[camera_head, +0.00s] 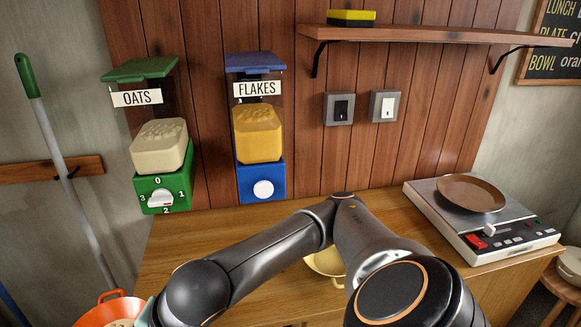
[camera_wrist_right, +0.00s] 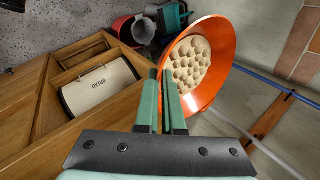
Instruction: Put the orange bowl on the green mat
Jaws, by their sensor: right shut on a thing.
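The orange bowl (camera_head: 92,316) is at the lower left of the head view, cut off by the bottom edge. It holds beige, lumpy contents. The bowl also fills the upper middle of the right wrist view (camera_wrist_right: 206,98), where it looks tilted. My right gripper (camera_wrist_right: 168,78) has its green fingers closed on the bowl's rim. My right arm reaches across the front of the counter to the left, and only a teal edge of its gripper shows in the head view. My left gripper is not in view. I do not see a green mat in either view.
A pale yellow dish (camera_head: 326,262) sits on the wooden counter (camera_head: 190,250), partly hidden by my arm. OATS (camera_head: 158,145) and FLAKES (camera_head: 257,133) dispensers stand at the back. A broom (camera_head: 60,150) leans left.

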